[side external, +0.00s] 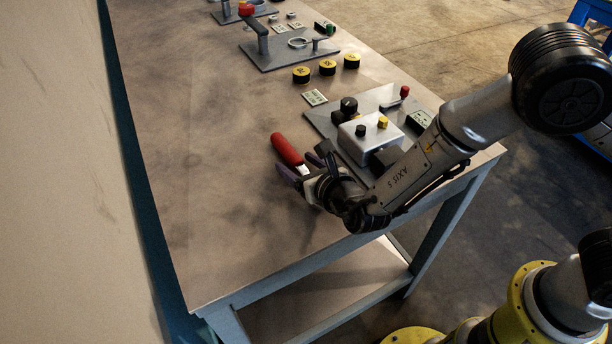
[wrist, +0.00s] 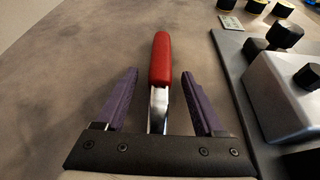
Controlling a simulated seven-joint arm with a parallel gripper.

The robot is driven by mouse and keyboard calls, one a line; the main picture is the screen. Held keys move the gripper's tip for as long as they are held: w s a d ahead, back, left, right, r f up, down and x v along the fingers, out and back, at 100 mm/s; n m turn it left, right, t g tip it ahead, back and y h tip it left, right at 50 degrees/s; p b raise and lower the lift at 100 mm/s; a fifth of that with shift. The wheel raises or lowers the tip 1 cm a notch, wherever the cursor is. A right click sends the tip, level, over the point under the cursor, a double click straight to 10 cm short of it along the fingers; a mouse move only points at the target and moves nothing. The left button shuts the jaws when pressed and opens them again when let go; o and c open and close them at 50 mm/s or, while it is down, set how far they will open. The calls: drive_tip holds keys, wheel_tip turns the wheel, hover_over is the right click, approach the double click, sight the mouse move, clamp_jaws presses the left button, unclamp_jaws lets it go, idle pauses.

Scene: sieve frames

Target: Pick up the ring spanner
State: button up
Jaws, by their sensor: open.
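A tool with a red handle (side external: 287,149) and a bright metal shaft lies on the table; I take it to be the ring spanner. In the wrist view its red handle (wrist: 160,60) points away from me, and the metal shaft runs back under the gripper's dark crossbar. Its ring end is hidden. My gripper (wrist: 160,76) is open, with one purple finger on each side of the tool and a visible gap to both. In the side view my gripper (side external: 301,166) is low at the near end of the red handle. Contact with the table cannot be told.
A grey plate (side external: 320,120) with a silver box (side external: 370,139) and knobs stands close on the right. Several yellow-topped black discs (side external: 327,67) and another plate (side external: 270,61) with a handle lie farther back. The table left of the tool is clear.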

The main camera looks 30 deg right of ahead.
clamp_jaws()
drive_tip(key=shift+r, duration=0.1)
idle(1.2)
